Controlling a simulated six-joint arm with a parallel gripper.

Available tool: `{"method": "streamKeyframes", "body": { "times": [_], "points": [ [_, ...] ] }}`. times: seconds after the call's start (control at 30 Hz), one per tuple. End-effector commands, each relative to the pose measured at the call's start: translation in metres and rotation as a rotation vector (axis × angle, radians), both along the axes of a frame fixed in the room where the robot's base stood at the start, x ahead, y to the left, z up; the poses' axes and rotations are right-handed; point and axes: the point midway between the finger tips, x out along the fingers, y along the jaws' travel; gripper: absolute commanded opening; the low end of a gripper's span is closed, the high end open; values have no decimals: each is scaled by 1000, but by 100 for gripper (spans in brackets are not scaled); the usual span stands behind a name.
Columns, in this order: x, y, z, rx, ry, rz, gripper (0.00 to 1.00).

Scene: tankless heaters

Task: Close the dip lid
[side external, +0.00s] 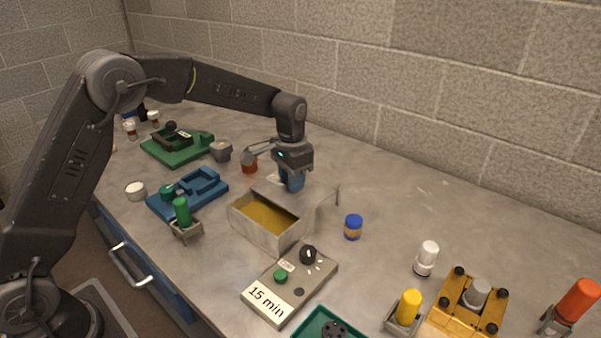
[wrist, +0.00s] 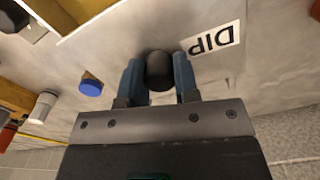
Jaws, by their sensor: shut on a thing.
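The dip box (side external: 262,232) is a beige open-topped tank with yellow inside, in the middle of the bench. One corner of it shows at the top left of the wrist view (wrist: 75,20). Its lid is a pale plate with a DIP label (wrist: 212,39), standing open away from the tank mouth. The label looks upside down in the wrist view. My gripper (side external: 291,187) is behind the tank. In the wrist view its blue fingers (wrist: 158,82) are shut on the lid's dark round knob (wrist: 160,66), one on each side. The lid is hard to make out in the side view.
A blue-capped jar (side external: 353,227) stands right of the tank. A timer box (side external: 290,283) marked 15 min is in front. A red-brown jar (side external: 249,166) and grey cup (side external: 221,151) stand behind left. A blue fixture (side external: 187,192) lies left. The right rear bench is clear.

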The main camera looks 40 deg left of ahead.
Motion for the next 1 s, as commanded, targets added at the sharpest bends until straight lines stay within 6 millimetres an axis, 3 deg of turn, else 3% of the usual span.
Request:
{"method": "streamKeyframes", "body": {
  "times": [0.4, 0.83, 0.87, 1.0],
  "points": [
    [-69, 0, 2, 0, -1, 0, 0],
    [-79, 0, 1, 0, 5, 0, 0],
    [-79, 0, 1, 0, 5, 0, 31],
    [-78, 0, 1, 0, 3, 0, 44]
  ]
}}
